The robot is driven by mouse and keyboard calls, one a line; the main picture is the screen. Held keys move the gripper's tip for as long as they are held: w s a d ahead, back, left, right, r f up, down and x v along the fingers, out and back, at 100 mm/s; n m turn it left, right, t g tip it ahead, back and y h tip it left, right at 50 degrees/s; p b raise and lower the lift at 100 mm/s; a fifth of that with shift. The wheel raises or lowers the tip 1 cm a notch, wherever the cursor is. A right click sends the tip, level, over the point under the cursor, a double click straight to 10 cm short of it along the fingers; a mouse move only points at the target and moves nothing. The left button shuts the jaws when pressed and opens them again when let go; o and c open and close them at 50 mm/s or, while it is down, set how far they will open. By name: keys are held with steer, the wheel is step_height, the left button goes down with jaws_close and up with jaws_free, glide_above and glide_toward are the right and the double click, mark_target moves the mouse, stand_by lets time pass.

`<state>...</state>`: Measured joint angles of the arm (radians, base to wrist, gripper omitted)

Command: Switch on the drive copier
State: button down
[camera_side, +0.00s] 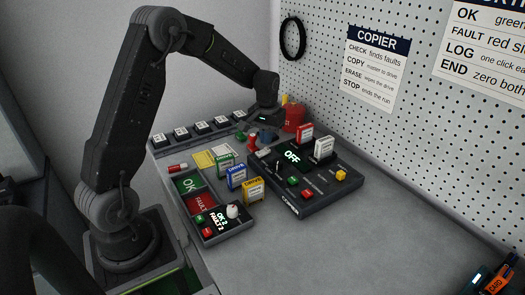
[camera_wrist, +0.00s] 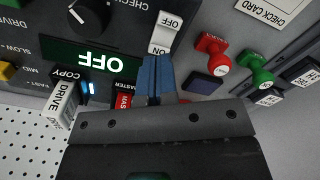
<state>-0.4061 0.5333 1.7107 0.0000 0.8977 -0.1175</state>
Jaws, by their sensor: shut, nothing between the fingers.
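The drive copier (camera_side: 338,190) is a black box on the bench, and its display (camera_side: 292,156) reads OFF. In the wrist view the display (camera_wrist: 93,61) also reads OFF in pale green letters. A white switch (camera_wrist: 165,33) marked OFF and ON sits beside the display. My gripper (camera_wrist: 154,68) is shut and empty, with its blue fingertips close to the ON end of the switch. I cannot tell whether they touch it.
A red drive (camera_wrist: 124,102) stands in the MASTER slot and a white drive (camera_wrist: 62,106) in the COPY slot. A black knob (camera_wrist: 88,16), a red stamp (camera_wrist: 211,44) and a green stamp (camera_wrist: 260,75) are nearby.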

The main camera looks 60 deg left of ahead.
mark_target(266, 149)
steer(key=shift+f, duration=1.35)
stand_by(0.7)
steer(key=shift+r, duration=3.55)
steer(key=shift+d+r, duration=0.1)
steer(key=shift+r, duration=0.05)
steer(key=s+d+r+m+t, duration=0.3)
steer(key=s+d+r, duration=0.7)
steer(key=d+r, duration=0.1)
steer(key=s+d+m+t, duration=0.2)
steer(key=s+d, duration=0.5)
steer(key=s, duration=0.6)
steer(key=shift+s+r+m+t, duration=0.2)
steer(key=shift+m+t, duration=0.1)
steer(key=shift+m, duration=0.2)
